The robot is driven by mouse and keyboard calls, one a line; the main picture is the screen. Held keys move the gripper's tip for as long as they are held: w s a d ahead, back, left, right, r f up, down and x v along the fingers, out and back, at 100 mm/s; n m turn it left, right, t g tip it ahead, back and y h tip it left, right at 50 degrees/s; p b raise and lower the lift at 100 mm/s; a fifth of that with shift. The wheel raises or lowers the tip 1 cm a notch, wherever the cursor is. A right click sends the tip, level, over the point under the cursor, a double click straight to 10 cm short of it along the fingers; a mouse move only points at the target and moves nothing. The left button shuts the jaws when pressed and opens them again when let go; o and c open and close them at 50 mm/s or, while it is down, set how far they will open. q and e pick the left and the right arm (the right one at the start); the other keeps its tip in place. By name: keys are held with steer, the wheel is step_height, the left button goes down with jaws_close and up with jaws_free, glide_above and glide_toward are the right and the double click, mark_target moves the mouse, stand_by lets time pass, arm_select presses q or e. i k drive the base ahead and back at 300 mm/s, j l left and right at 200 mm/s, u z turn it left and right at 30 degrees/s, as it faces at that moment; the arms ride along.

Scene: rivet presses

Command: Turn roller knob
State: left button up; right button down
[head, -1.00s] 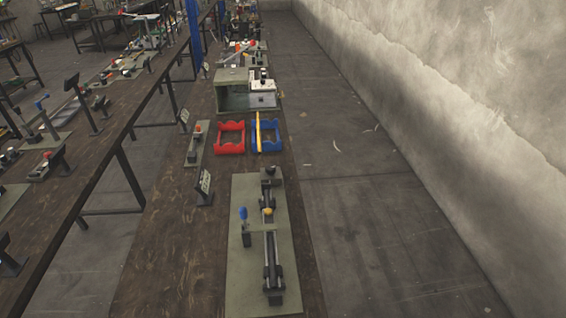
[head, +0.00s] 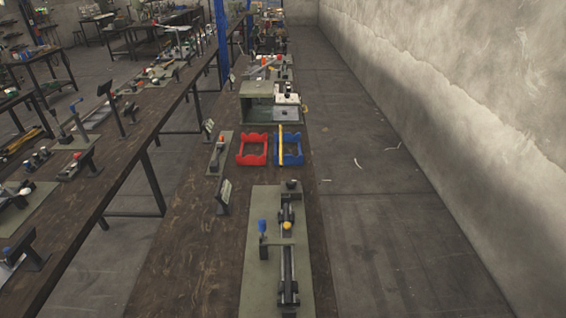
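A roller device stands on a grey-green base plate (head: 261,215) on the wooden table ahead. Its dark rail (head: 288,265) runs lengthwise along the plate. A small yellow knob (head: 287,226) sits on the rail's middle part. A lever with a blue handle (head: 262,226) stands upright to the left of the rail. A dark block (head: 291,186) is at the far end of the plate. Which part is the roller knob, I cannot tell for sure. Neither of my grippers shows in the head view.
Beyond the plate are a red bin (head: 252,149), a blue bin (head: 289,150) with a yellow bar across it, and a grey-green box (head: 257,103). A small dark stand (head: 223,197) is left of the plate. Another long bench (head: 130,175) runs at the left.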

mark_target(291, 183)
steer(key=i+l+u, duration=0.1)
steer(key=l+u, duration=0.4)
steer(key=l, duration=0.25)
steer(key=l+u, duration=0.5)
steer(key=l, duration=0.3)
